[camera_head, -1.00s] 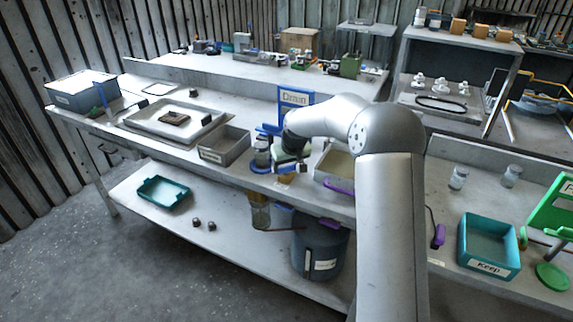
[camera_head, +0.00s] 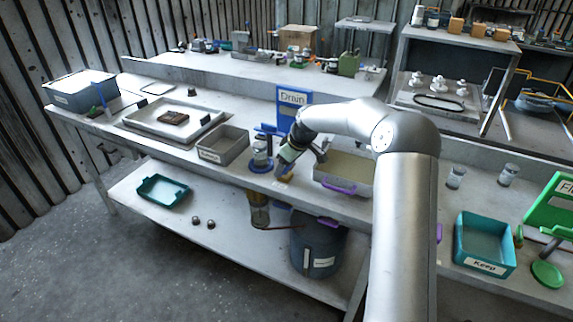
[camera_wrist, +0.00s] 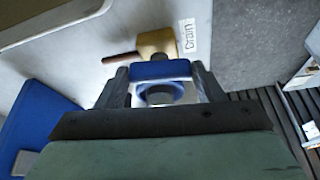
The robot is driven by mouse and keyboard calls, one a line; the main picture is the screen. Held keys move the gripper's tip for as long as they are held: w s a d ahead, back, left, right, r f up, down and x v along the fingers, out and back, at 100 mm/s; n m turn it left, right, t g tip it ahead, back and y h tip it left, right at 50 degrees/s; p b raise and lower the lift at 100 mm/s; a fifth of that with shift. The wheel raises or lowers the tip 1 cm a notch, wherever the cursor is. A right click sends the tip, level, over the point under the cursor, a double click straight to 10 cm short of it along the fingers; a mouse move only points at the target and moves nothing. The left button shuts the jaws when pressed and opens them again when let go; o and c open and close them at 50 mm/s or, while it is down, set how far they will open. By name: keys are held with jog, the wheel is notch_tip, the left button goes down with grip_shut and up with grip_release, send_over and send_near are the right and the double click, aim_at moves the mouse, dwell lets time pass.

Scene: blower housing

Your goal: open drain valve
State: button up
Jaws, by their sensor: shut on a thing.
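A yellow valve body (camera_wrist: 157,42) shows in the wrist view beside a white label reading "Drain" (camera_wrist: 188,37). A thin reddish-brown bar reaches left from it. My gripper (camera_wrist: 160,78) is shut on a blue piece (camera_wrist: 160,70) with a round grey part, which looks like the valve's handle. The piece lies between both fingers, just in front of the yellow body. In the head view my gripper (camera_head: 284,170) points down at the bench's front edge, with a bit of yellow (camera_head: 284,178) at its tips. The handle's angle cannot be told there.
An open tray (camera_head: 345,168) sits close right. An amber jar (camera_head: 259,212) and a dark bucket (camera_head: 318,245) are below.

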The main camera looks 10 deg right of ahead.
jog(key=shift+r, duration=0.1)
jog(key=o, duration=1)
jog(key=b+v, duration=0.2)
jog(key=v, duration=1.5)
jog(key=shift+r, duration=0.2)
jog(key=s+a+f+m+g+h, duration=0.1)
jog(key=s+a+f, duration=0.15)
jog(key=s, duration=0.55)
jog(key=s+a+f+m+g+h, duration=0.1)
jog(key=s+a+m+h, duration=0.1)
jog(key=s+a, duration=0.35)
jog(key=s+f+m, duration=0.2)
jog(key=s, duration=0.6)
jog(key=s+d+f+m, duration=0.1)
jog(key=s+f, duration=0.2)
jog(key=s, duration=0.6)
jog(key=s+d+f+m+g, duration=0.1)
jog(key=s+f+m, duration=0.1)
jog(key=s, duration=0.7)
jog(key=shift+s+d+f+m, duration=0.15)
jog(key=shift+f+m, duration=0.1)
jog(key=shift+m, duration=0.05)
